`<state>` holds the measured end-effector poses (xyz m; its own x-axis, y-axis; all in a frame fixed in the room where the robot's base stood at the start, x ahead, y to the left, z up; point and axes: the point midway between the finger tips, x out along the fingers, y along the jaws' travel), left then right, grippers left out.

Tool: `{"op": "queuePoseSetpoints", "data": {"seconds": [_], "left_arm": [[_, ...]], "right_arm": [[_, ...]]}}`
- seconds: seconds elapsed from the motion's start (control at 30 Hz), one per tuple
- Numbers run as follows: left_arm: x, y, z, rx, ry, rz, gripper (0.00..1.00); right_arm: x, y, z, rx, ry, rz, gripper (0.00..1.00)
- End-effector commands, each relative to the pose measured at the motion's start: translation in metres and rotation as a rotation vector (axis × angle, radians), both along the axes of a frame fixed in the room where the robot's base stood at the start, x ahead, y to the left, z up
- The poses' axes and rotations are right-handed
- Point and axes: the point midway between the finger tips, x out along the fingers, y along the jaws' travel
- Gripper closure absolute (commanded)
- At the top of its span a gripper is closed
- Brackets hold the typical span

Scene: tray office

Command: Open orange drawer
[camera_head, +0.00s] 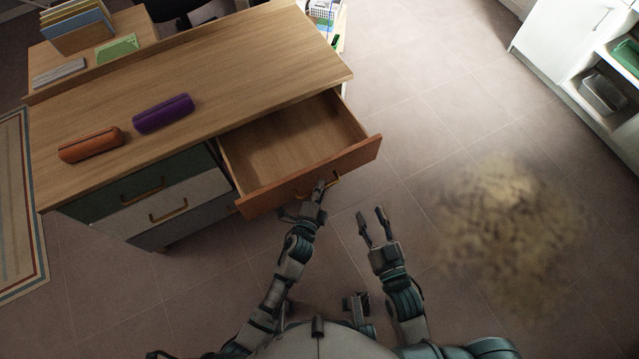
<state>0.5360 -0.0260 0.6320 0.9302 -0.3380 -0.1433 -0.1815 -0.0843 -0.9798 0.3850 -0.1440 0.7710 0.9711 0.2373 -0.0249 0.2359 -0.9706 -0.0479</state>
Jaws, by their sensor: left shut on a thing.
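The orange drawer (350,160) is pulled well out of the wooden desk (215,70), and its inside looks empty. My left gripper (319,187) is at the drawer's front and shut on its handle (333,180), which the fingers partly hide. My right gripper (372,218) is open and empty, to the right of the left one and apart from the drawer.
An orange case (90,145) and a purple case (163,113) lie on the desk. Green (135,188), white (170,200) and grey (185,225) drawers are shut at left. A brown patch (510,215) marks the right floor. A white cabinet (570,45) stands at upper right.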

Motion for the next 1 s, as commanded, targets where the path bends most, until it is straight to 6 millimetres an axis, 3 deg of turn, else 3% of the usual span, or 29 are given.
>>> {"op": "queuePoseSetpoints", "data": {"seconds": [0.17,0.2,0.3,0.67,1.0], "left_arm": [[-0.002,-0.001,-0.005,0.001,0.01,-0.002,1.0],[-0.002,-0.001,-0.005,0.001,0.01,-0.002,0.84],[-0.001,-0.001,-0.005,0.002,0.009,-0.003,0.63],[-0.006,0.0,-0.001,-0.001,0.002,-0.004,0.63],[-0.068,0.023,0.007,0.0,0.006,-0.003,0.63]], "right_arm": [[0.0,0.0,-0.001,0.0,0.0,0.0,0.6],[0.0,0.0,-0.001,0.001,0.0,0.0,0.6],[0.0,0.0,-0.001,0.001,-0.001,-0.001,0.6],[-0.001,0.0,0.0,-0.001,-0.001,0.001,0.6],[-0.001,0.001,0.001,0.0,-0.002,0.0,0.6]]}}
